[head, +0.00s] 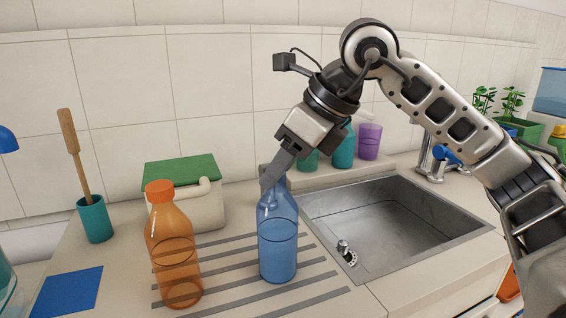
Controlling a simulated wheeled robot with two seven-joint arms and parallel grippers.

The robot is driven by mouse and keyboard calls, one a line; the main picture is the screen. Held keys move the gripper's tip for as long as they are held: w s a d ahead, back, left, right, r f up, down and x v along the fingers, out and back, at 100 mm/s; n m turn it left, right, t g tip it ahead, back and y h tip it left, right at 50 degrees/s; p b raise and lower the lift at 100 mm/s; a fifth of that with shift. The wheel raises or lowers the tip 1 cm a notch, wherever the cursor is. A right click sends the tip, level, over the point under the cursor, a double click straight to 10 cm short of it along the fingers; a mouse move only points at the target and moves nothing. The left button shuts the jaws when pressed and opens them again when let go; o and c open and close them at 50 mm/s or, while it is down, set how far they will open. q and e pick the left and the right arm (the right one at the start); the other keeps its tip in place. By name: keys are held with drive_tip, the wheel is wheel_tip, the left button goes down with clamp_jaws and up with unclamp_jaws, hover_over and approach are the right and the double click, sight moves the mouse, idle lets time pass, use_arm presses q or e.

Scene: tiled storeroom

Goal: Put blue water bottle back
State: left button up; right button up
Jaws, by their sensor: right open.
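The blue water bottle (278,245) stands upright on the grooved drainboard, left of the sink. My right gripper (272,180) is open at the top of the bottle, with its fingers pointing down and left. A finger hides the bottle's cap area, and I cannot tell whether the finger touches it. My left gripper is not in view.
An orange bottle (173,250) stands to the left of the blue one. Behind are a white container with a green top (190,190) and a teal cup (95,220) with a brush. Coloured bottles (369,141) stand on the back ledge.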

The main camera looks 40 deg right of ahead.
drive_tip(key=shift+r, duration=0.3)
use_arm(q)
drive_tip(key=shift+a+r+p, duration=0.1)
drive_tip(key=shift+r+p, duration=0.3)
drive_tip(key=shift+p, duration=0.5)
use_arm(e)
drive_tip(key=v, duration=1.1)
drive_tip(key=shift+s+d+r, duration=0.15)
drive_tip(key=shift+s+r, duration=0.1)
